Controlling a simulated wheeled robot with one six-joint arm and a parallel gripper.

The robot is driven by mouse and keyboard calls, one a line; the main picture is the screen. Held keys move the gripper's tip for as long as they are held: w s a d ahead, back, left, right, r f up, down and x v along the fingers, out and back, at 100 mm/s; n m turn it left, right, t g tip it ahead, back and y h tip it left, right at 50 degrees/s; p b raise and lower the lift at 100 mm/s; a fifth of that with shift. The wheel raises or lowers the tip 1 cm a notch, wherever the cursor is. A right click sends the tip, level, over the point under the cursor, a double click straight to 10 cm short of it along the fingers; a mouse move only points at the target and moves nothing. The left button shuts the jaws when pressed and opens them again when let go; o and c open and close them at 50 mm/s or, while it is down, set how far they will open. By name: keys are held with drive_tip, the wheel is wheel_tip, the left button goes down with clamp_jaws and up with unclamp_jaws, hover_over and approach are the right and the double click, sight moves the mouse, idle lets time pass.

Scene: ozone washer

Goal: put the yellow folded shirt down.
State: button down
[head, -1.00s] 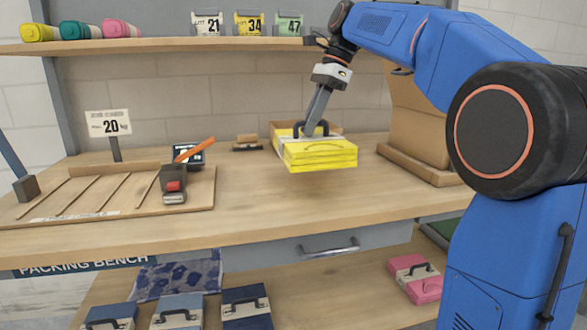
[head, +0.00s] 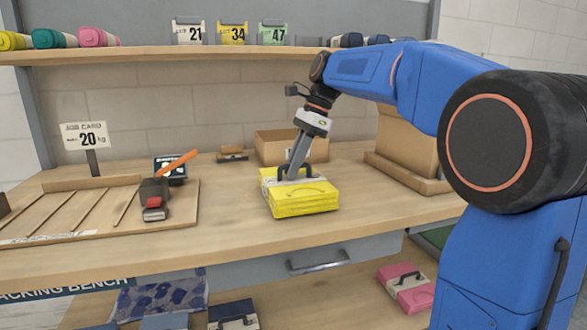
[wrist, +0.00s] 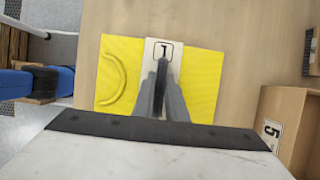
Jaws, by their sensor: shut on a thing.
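The yellow folded shirt (head: 305,199) is a flat yellow bundle with a pale band and a dark handle. In the head view it is at the middle of the wooden bench top (head: 380,215), level, and looks to be on or just over the wood; I cannot tell which. My gripper (head: 284,174) reaches down from above and is shut on the handle. In the wrist view the shirt (wrist: 203,75) lies under my gripper (wrist: 162,75), whose fingers cover part of the pale band. The handle is mostly hidden there.
An open cardboard box (head: 280,147) stands behind the shirt. A slatted wooden board (head: 85,215) with a dark device with a red part (head: 154,198) is on the left. Larger boxes (head: 405,142) are at the right. Bench top is clear around the shirt's front and left.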

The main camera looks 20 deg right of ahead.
drive_tip(key=shift+f, duration=0.3)
drive_tip(key=shift+f, duration=0.15)
drive_tip(key=c, duration=1.8)
unclamp_jaws()
drive_tip(key=shift+o, duration=0.2)
